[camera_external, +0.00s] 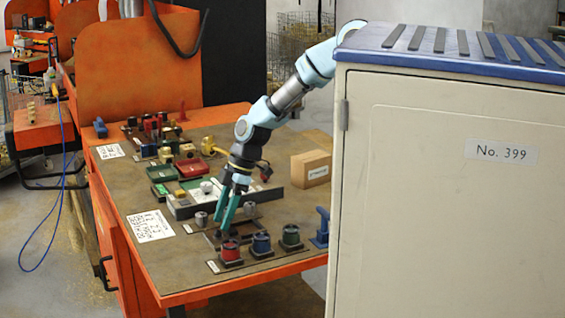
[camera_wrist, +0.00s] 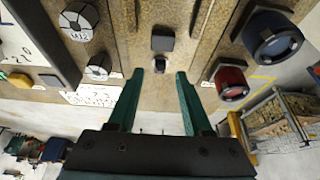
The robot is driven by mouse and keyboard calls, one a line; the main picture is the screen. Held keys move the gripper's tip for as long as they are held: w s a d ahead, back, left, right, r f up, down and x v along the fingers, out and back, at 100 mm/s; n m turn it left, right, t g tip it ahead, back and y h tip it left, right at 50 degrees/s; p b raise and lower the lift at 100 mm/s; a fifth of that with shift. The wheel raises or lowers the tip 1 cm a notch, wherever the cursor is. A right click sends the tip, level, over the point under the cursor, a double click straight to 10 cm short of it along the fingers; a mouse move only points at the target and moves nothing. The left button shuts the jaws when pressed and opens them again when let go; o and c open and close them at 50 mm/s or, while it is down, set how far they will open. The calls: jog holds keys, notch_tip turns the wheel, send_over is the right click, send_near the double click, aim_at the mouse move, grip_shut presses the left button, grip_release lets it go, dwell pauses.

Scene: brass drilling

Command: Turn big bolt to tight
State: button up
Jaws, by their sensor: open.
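My gripper (camera_external: 223,222) points down over the front part of the bench, its two green fingers apart with nothing between them. In the wrist view the open fingers (camera_wrist: 160,74) frame a small dark square block (camera_wrist: 162,43) beyond their tips. I cannot tell which piece is the big bolt.
A tall cabinet (camera_external: 450,190) blocks the right.

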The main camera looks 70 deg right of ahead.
aim_at(218, 233)
jog(key=shift+x, duration=1.3)
jog(key=shift+c, duration=0.2)
grip_shut()
